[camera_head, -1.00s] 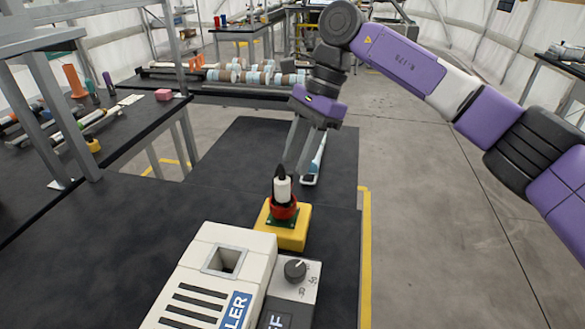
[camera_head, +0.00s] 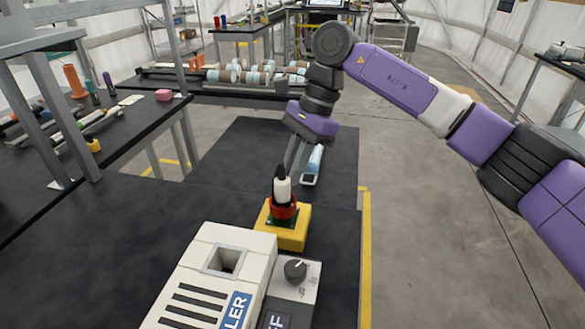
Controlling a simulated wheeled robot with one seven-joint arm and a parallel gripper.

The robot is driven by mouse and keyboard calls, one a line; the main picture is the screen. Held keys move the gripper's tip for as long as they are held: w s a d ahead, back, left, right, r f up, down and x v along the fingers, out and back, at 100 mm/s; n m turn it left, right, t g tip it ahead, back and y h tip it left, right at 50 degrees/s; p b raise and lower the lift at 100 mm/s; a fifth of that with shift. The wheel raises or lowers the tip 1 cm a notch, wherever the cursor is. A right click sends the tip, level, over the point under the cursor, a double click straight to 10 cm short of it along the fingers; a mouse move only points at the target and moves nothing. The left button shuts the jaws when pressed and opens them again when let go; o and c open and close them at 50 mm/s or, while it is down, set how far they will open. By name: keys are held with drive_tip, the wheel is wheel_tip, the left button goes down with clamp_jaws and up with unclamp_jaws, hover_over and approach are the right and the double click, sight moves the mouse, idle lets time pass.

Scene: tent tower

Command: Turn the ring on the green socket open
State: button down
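A yellow block (camera_head: 288,238) stands on the black table, with a green base (camera_head: 273,221) on top. A red ring (camera_head: 284,207) sits above the green base. A white cylinder with a black pointed tip (camera_head: 282,188) stands upright in the ring. My gripper (camera_head: 292,172) points down just above and behind the tip, slightly to its right in the picture. Its grey fingers look apart from the tip and ring, though depth is hard to judge. The finger gap is too small to read, and nothing visible is held.
A white machine (camera_head: 205,262) with a square opening and a grey box with a black knob (camera_head: 295,269) stand in front of the block. The black tabletop (camera_head: 130,240) is clear to the left.

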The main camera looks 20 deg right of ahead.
drive_tip(key=shift+d, duration=0.1)
drive_tip(key=s+m+t+b, duration=0.1)
drive_tip(key=m+b, duration=0.1)
drive_tip(key=m, duration=0.1)
drive_tip(key=s+d+m+t+b, duration=0.1)
drive_tip(key=s+m+b, duration=0.1)
drive_tip(key=m, duration=0.1)
drive_tip(key=s+d+m+t+h+b, duration=0.1)
drive_tip(key=m+b, duration=0.1)
drive_tip(key=shift+s+d+f+m, duration=0.1)
drive_tip(key=shift+s+f+m, duration=0.15)
drive_tip(key=shift+m, duration=0.15)
drive_tip(key=shift+s+a+r+m+t+h+b, duration=0.1)
drive_tip(key=shift+s+a+m+t+h+b, duration=0.4)
drive_tip(key=shift+m+b, duration=1.15)
drive_tip(key=shift+s+a+r+m+t+h+b, duration=0.1)
drive_tip(key=shift+s+m+t+h+b, duration=0.3)
drive_tip(key=shift+s+m+b, duration=1.15)
drive_tip(key=shift+s+a+r+m+t+h+b, duration=0.15)
drive_tip(key=shift+s+m+h+b, duration=0.35)
drive_tip(key=shift+m+b, duration=1.2)
drive_tip(key=shift+w+f, duration=0.1)
drive_tip(key=shift+w, duration=0.05)
drive_tip(key=c, duration=1.4)
unclamp_jaws()
drive_tip(key=shift+c, duration=0.2)
